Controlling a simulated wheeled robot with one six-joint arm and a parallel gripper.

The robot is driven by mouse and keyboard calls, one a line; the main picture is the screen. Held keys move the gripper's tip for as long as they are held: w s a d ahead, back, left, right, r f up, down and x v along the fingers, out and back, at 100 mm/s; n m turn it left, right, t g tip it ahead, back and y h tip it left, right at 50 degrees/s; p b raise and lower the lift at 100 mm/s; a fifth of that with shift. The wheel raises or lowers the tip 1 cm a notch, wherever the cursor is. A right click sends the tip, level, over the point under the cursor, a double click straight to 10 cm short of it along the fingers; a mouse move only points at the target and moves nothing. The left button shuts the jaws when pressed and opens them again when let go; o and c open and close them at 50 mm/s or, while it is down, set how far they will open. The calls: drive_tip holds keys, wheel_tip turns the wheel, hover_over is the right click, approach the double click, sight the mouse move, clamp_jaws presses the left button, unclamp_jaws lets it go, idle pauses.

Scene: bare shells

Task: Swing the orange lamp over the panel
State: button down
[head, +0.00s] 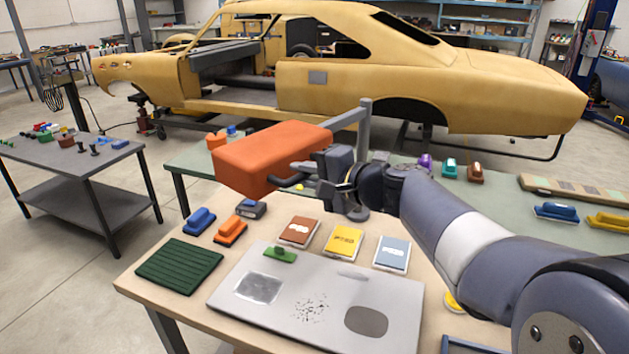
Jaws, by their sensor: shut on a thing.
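The orange lamp (262,152) is a big box-shaped head on a grey post and bar (364,125) at the back of the near table. It hangs above the table's back left part, left of and behind the panel. My gripper (297,177) is at the lamp's right front side, shut on it, seemingly at a dark handle; the exact contact is partly hidden. The light grey panel (235,312) lies flat on the table, with a pale square patch, dark specks and a dark oval on it. A green block (281,254) rests at its back edge.
Blue (199,220) and orange (231,230) sanding blocks and a green mat (180,265) lie left of the panel. Brown (300,232), yellow (343,240) and blue (392,252) pads lie behind it. A grey cart (85,155) stands left; a yellow car body (330,85) stands behind.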

drive_tip(key=shift+w+a, duration=0.2)
drive_tip(key=shift+a, duration=0.3)
drive_tip(key=c, duration=1.5)
unclamp_jaws()
drive_tip(key=shift+d, duration=0.1)
drive_tip(key=b+v, duration=0.2)
drive_tip(key=v, duration=0.8)
drive_tip(key=shift+s+d, duration=0.15)
drive_tip(key=shift+s, duration=0.25)
